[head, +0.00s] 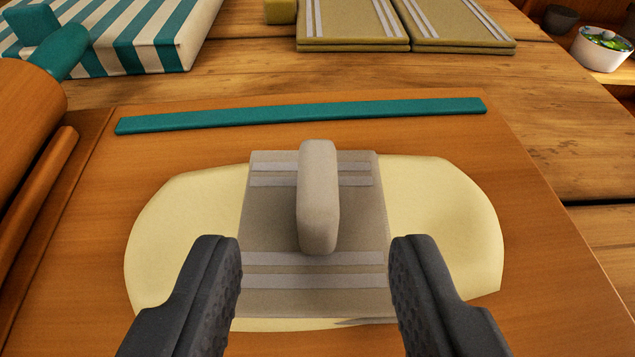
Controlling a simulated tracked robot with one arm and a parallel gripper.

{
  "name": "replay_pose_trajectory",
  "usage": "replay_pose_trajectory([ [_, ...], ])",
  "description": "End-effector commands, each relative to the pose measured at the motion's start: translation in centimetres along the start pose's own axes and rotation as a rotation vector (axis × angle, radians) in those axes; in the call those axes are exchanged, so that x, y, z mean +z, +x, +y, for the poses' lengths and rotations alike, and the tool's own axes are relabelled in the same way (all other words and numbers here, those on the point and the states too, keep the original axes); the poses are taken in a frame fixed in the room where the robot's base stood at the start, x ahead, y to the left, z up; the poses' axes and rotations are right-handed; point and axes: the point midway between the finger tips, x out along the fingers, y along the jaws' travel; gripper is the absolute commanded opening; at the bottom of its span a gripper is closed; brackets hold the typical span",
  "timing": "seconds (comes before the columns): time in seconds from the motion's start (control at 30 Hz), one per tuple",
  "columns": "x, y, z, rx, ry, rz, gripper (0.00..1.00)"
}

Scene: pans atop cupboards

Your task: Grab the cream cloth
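The cream cloth (270,218) is a folded greyish-beige rectangle with pale stripes across both ends. It lies flat on a pale yellow, dough-like oval sheet (450,215). A rounded cream tab (318,195) stands up from the middle of the cloth. My gripper (315,262) is open and empty, its two dark fingers spread wide at the lower part of the view. The fingertips are on either side of the cloth's near half, with the tab between them in the picture and a little farther away. I see no contact with the cloth or tab.
The sheet lies on an orange-brown board (530,235). A teal strip (300,114) lies behind it. An orange-brown cylinder (25,110) is at left. Behind are a teal-striped cloth (160,30), olive cloths (355,25) and a white bowl (600,50). Wooden table (560,120) is clear at right.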

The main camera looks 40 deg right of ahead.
Motion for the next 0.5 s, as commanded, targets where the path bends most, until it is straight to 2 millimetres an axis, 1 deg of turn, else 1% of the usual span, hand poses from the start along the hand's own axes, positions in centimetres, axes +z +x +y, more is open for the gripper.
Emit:
replay_pose_trajectory([
  [0.17,0.0,1.2,0.0,0.001,0.001,0.002,0.4],
  [0.4,0.0,4.5,0.0,0.0,0.0,0.0,0.4],
  [0.5,-0.2,5.1,0.0,0.0,0.001,0.002,0.4],
])
